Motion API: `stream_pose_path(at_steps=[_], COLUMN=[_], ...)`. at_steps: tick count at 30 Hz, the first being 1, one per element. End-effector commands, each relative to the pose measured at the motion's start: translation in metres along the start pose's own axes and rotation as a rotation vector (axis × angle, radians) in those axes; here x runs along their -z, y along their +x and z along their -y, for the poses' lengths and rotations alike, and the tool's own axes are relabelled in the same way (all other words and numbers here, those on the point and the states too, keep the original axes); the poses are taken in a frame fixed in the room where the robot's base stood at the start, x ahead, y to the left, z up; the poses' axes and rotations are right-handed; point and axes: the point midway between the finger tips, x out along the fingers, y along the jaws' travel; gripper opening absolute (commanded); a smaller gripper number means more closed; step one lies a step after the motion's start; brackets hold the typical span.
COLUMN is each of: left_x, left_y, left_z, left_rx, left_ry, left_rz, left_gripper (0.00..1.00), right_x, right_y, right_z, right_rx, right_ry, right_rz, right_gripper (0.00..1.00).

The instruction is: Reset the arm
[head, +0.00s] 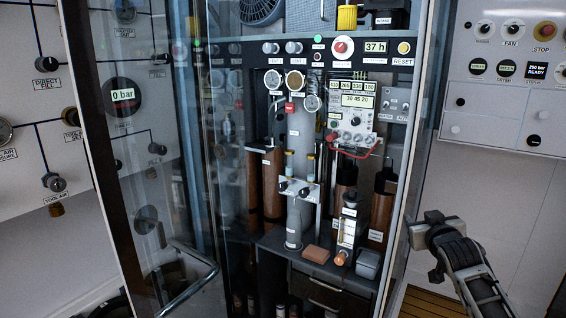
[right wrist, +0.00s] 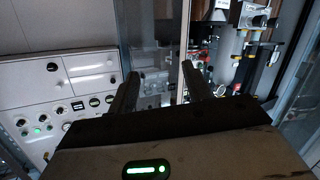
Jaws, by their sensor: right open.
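My right gripper (head: 430,226) shows at the lower right of the head view, with my dark arm reaching up to it from the bottom edge. It is beside the right edge of the glass cabinet, in front of the pale wall. In the right wrist view its two dark fingers stand apart with nothing between them (right wrist: 159,82). I cannot tell from the head view whether it touches the cabinet frame. My left gripper and left arm are not in view.
The cabinet's glass door (head: 150,180) stands open at the left, with a curved handle (head: 190,280). Inside are gauges, cylinders, a reddish block (head: 316,254) and a grey box (head: 368,264) on a shelf. A control panel (head: 510,70) is on the right wall. Wall below it is clear.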

Motion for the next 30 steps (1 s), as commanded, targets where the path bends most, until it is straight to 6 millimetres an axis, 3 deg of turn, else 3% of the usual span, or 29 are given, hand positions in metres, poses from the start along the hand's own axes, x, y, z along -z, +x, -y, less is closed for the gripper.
stream_pose_path(at_steps=[2,3,11,14,17,21,25,27,30], left_x=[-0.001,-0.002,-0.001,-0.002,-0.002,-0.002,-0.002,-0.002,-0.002], left_y=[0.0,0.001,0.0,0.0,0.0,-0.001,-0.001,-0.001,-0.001], left_z=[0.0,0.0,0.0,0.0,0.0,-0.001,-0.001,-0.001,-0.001], left_rx=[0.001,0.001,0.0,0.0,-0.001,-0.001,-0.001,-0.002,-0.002], left_ry=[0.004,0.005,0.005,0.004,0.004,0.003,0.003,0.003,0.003], left_rz=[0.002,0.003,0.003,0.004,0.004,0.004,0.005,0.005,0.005], left_gripper=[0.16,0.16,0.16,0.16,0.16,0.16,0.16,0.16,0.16], right_x=[0.016,-0.001,-0.088,-0.127,-0.169,-0.215,-0.235,-0.24,-0.242], right_y=[-0.001,-0.007,-0.06,-0.095,-0.144,-0.23,-0.298,-0.324,-0.347], right_z=[0.009,0.021,0.085,0.113,0.144,0.181,0.2,0.205,0.208], right_rx=[0.043,0.064,0.179,0.235,0.302,0.389,0.438,0.454,0.465], right_ry=[-0.065,-0.072,-0.071,-0.059,-0.034,0.027,0.09,0.116,0.14], right_rz=[-0.087,-0.07,0.019,0.065,0.123,0.215,0.287,0.315,0.341], right_gripper=[0.5,0.5,0.5,0.5,0.5,0.5,0.5,0.5,0.5])
